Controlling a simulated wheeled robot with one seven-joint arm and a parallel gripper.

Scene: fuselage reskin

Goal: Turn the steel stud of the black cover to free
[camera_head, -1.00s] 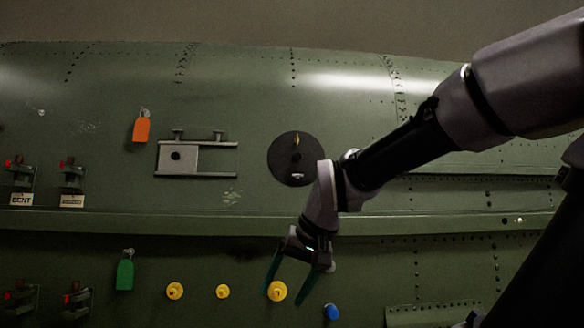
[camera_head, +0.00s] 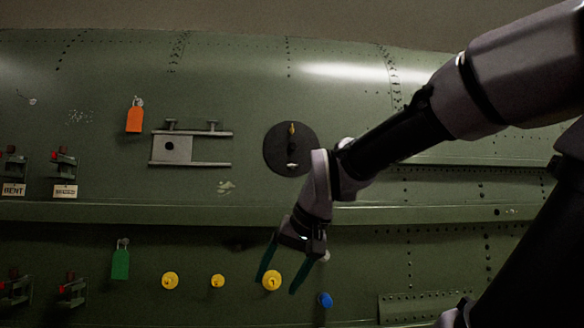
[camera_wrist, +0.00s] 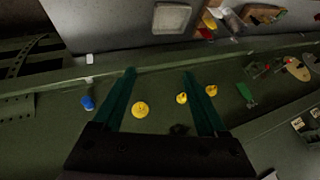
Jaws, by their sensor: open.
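The black cover (camera_head: 283,152) is a round dark disc on the green fuselage skin, near the middle of the head view. A small yellow mark (camera_head: 292,129) shows on its upper part, and a small bright steel stud (camera_head: 292,166) on its lower part. My arm's wrist overlaps the disc's lower right edge. My gripper (camera_head: 281,283) is open and empty, below the cover, its green fingers pointing down on either side of a yellow knob (camera_head: 271,280). In the wrist view my open gripper (camera_wrist: 160,72) also shows, with no cover in sight.
More yellow knobs (camera_head: 170,281) and a blue knob (camera_head: 325,300) line the lower skin. An orange tag (camera_head: 134,119), a green tag (camera_head: 120,263) and a grey bracket (camera_head: 172,149) are at left. A ledge (camera_head: 150,212) runs between cover and knobs.

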